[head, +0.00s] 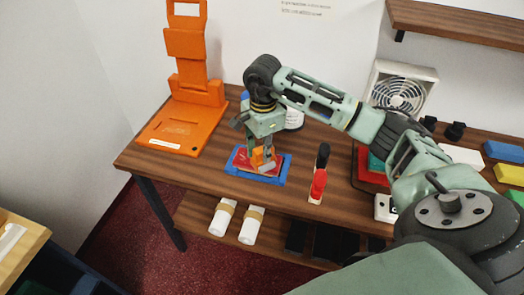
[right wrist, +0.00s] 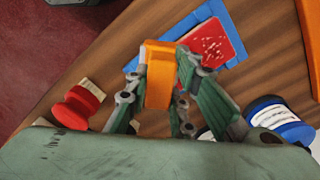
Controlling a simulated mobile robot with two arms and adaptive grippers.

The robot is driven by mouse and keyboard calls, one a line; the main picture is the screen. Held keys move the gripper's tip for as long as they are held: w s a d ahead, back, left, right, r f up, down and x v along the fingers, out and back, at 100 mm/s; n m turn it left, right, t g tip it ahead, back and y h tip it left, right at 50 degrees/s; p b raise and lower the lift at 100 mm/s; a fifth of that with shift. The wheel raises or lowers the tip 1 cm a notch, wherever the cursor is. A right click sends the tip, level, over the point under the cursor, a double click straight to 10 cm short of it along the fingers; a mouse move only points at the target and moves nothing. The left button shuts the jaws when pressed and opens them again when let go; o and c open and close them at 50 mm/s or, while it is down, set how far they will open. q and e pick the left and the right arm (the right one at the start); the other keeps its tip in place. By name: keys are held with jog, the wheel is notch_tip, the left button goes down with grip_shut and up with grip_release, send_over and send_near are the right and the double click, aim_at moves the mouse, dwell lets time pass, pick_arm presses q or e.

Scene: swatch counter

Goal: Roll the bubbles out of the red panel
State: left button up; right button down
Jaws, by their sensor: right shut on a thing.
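The red panel (head: 243,161) lies in a blue frame (head: 237,178) near the front left of the wooden counter. In the right wrist view the red panel (right wrist: 211,43) shows a cluster of small white spots on its surface. My right gripper (head: 260,151) is shut on an orange-handled roller (head: 264,158), which also shows between the fingers in the right wrist view (right wrist: 158,75). The roller is over the red panel; I cannot tell whether it touches. The gripper and roller hide part of the panel. My left gripper is not in view.
An orange stand (head: 180,127) is left of the panel. A red-topped item (head: 318,184) and a black-topped item (head: 323,155) stand close to its right. A white fan (head: 401,88) is at the back. White rolls (head: 222,217) lie on the lower shelf.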

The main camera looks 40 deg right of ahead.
jog(key=r, duration=0.1)
jog(key=r+p, duration=0.1)
jog(key=r, duration=0.1)
jog(key=shift+w+d+r+p, duration=0.25)
jog(key=shift+d+p, duration=0.05)
jog(key=shift+d, duration=0.1)
jog(key=shift+a+r+p, duration=0.1)
jog(key=shift+r+p, duration=0.35)
jog(key=shift+r, duration=0.45)
jog(key=shift+r+p, duration=0.3)
jog(key=shift+r, duration=0.3)
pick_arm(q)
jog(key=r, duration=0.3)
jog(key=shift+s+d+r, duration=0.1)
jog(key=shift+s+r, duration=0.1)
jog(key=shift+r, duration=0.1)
